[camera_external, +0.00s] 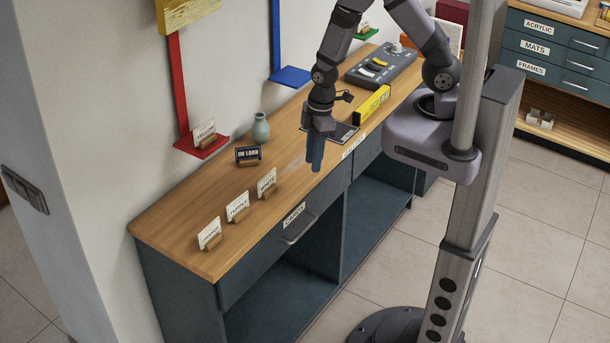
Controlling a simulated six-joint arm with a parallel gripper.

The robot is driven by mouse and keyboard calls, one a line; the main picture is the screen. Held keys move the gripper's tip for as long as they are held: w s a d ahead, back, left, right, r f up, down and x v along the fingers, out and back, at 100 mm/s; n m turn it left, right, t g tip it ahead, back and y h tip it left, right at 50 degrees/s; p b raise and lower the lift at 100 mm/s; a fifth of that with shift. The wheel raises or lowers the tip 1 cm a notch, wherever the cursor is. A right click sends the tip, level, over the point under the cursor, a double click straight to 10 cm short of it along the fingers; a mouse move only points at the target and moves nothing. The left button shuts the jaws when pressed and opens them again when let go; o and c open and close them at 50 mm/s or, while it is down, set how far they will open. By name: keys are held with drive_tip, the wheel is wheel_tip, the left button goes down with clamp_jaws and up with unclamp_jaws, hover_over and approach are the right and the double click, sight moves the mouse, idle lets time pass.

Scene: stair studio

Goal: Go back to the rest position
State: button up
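My gripper (316,155) hangs pointing down over the front part of the wooden counter (190,228), near its front edge. A slim blue-grey piece shows at its lower end. I cannot tell whether this is its fingers seen side-on or something held. Its opening is hidden from this angle. My arm bends above it and joins my column at the right.
On the counter stand several small cards in wooden holders, an "ON LOAN" sign (248,154), a green vase (261,129), a yellow box (373,104), and a grey control panel (381,66). A red wall shelf (202,147) and blue one (291,76) jut out behind.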

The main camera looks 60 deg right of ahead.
drive_tip(key=s+d+r+m, duration=0.3)
drive_tip(key=d+r+m, duration=0.2)
drive_tip(key=d+r, duration=0.1)
drive_tip(key=s+d+r+m+h, duration=0.1)
drive_tip(key=s+d+r+m, duration=0.2)
drive_tip(key=d, duration=0.6)
wheel_tip(320, 180, up, 4)
drive_tip(key=m, duration=0.2)
drive_tip(key=shift+s+d+m+g, duration=0.2)
drive_tip(key=shift+m+g, duration=0.1)
drive_tip(key=shift+m, duration=0.1)
drive_tip(key=shift+f, duration=0.2)
wheel_tip(320, 180, down, 39)
drive_tip(key=b, duration=3.9)
drive_tip(key=shift+f+b, duration=0.15)
drive_tip(key=shift+b, duration=0.15)
wheel_tip(320, 180, up, 28)
drive_tip(key=p, duration=2.7)
drive_tip(key=shift+f+p, duration=0.15)
drive_tip(key=shift+p, duration=0.2)
